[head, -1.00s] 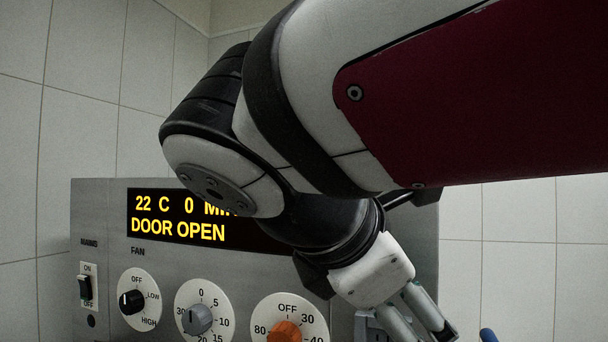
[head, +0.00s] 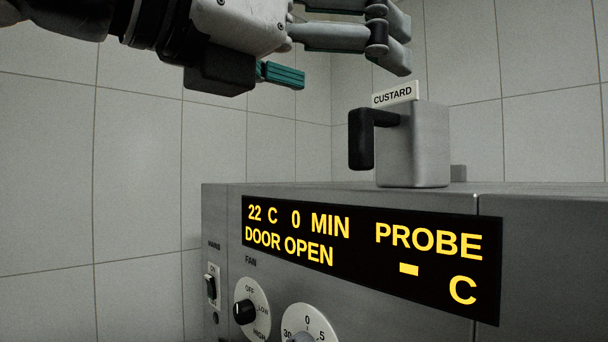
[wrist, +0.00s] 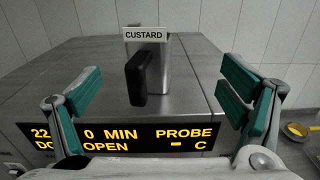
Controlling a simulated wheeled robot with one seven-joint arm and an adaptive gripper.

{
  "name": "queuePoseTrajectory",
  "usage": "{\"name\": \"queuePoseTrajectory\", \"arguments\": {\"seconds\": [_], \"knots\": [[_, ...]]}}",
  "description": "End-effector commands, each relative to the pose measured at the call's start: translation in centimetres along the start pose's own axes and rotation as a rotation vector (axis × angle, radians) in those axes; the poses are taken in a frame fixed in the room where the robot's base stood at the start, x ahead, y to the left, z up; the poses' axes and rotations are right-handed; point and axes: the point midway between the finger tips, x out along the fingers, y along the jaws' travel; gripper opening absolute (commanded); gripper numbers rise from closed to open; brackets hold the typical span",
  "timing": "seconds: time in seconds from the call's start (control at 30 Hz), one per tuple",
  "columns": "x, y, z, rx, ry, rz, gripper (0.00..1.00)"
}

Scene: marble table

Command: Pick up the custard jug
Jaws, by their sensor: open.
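The custard jug (head: 425,145) is a grey metal jug with a black handle and a white "CUSTARD" label on top. It stands upright on top of the steel oven, its handle on the left in the head view. In the wrist view the jug (wrist: 157,68) is ahead, with its black handle (wrist: 137,80) towards me. My gripper (head: 345,55) is at the upper middle of the head view, left of and above the jug. In the wrist view my gripper (wrist: 160,95) is open and empty, its teal-padded fingers wide apart on either side of the jug's direction, apart from it.
The oven (head: 225,225) has a lit display (head: 370,258) reading "DOOR OPEN" and knobs below. A yellow roll (wrist: 297,131) lies at the lower right in the wrist view. Tiled walls stand behind.

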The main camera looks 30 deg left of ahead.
Motion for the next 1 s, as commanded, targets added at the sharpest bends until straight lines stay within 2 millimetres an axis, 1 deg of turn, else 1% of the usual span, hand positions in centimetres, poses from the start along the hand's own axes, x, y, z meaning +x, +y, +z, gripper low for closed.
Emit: {"name": "queuePoseTrajectory", "arguments": {"seconds": [0.03, 0.07, 0.17, 0.4, 0.5, 0.6, 0.77, 1.0], "knots": [[-0.2, 1.1, -1.0, -0.031, 0.0, 0.013, 0.9], [-0.1, 1.2, -1.0, -0.033, -0.001, 0.013, 0.9], [1.2, 1.3, -1.1, -0.037, -0.002, 0.009, 0.9], [6.0, 1.3, -1.3, -0.037, -0.002, 0.002, 0.9], [7.5, 1.4, -1.2, -0.038, 0.0, 0.003, 0.9], [8.4, 1.4, -1.2, -0.037, 0.0, 0.003, 0.9], [9.3, 1.4, -1.2, -0.037, 0.0, 0.003, 0.9], [12.7, 1.2, -1.2, -0.033, 0.0, 0.002, 0.9]]}}
